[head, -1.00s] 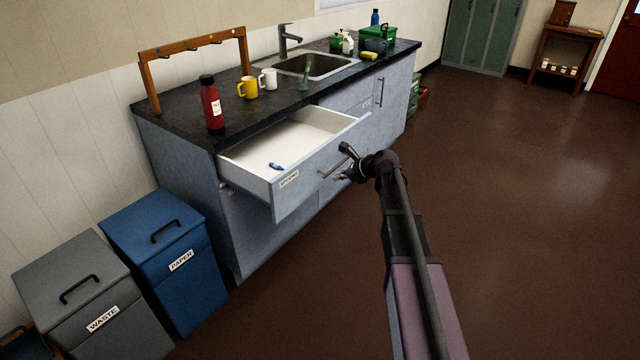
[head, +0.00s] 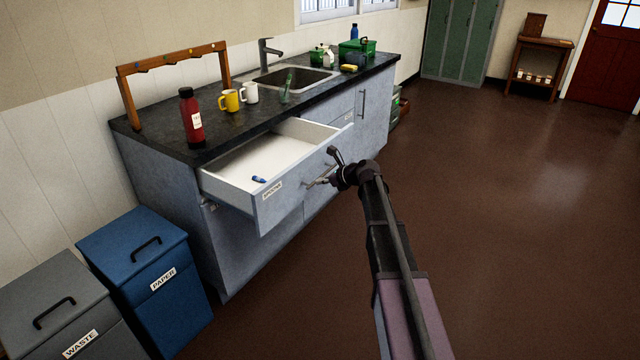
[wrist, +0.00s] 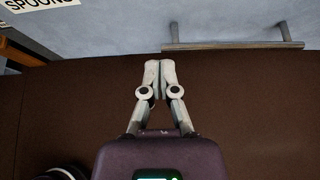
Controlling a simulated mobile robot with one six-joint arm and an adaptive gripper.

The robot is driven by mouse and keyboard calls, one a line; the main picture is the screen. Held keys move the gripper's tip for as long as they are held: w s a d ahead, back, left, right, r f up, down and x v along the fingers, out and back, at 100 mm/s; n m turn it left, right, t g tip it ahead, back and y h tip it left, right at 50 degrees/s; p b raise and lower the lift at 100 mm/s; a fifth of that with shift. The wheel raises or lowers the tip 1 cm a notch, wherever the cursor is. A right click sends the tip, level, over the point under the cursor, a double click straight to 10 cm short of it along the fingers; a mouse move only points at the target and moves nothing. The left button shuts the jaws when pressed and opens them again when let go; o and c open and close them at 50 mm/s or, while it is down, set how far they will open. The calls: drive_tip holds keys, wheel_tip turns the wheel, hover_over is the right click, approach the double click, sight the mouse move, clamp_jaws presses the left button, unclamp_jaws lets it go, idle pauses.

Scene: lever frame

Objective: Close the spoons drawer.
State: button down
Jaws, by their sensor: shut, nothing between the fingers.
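The spoons drawer (head: 238,198) stands pulled out of the blue-grey counter unit, with a blue item (head: 259,180) inside. Its front carries a "SPOONS" label (head: 272,190) and a bar handle (head: 321,178). In the wrist view the drawer front (wrist: 120,28) spans the top, with the label at top left and the handle (wrist: 232,45) at right. My gripper (wrist: 160,64) is shut and empty, pointing at the lower part of the drawer front, left of the handle. In the head view my gripper (head: 328,178) is beside the handle; contact cannot be told.
The dark worktop (head: 240,125) bears a red bottle (head: 191,118), a yellow mug (head: 229,100), a white mug (head: 250,93) and a sink (head: 293,79). A blue paper bin (head: 140,265) and grey waste bin (head: 60,310) stand at left. The brown floor at right is clear.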

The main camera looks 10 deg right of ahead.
sight(298, 186)
drive_tip(key=b+x, duration=0.4)
drive_tip(key=x, duration=0.4)
drive_tip(key=shift+w+a+f, duration=0.2)
drive_tip(key=shift+w, duration=0.05)
drive_tip(key=w+a, duration=0.6)
drive_tip(key=a, duration=0.1)
drive_tip(key=w+a, duration=1.4)
drive_tip(key=a, duration=0.1)
drive_tip(key=shift+w+a+r, duration=0.1)
drive_tip(key=shift+w+a, duration=0.05)
drive_tip(key=shift+a, duration=0.1)
drive_tip(key=shift+w+a, duration=0.1)
drive_tip(key=shift+r, duration=0.15)
drive_tip(key=p+v, duration=0.5)
drive_tip(key=v, duration=0.5)
drive_tip(key=shift+s+d+f, duration=0.25)
drive_tip(key=shift+s+d, duration=0.05)
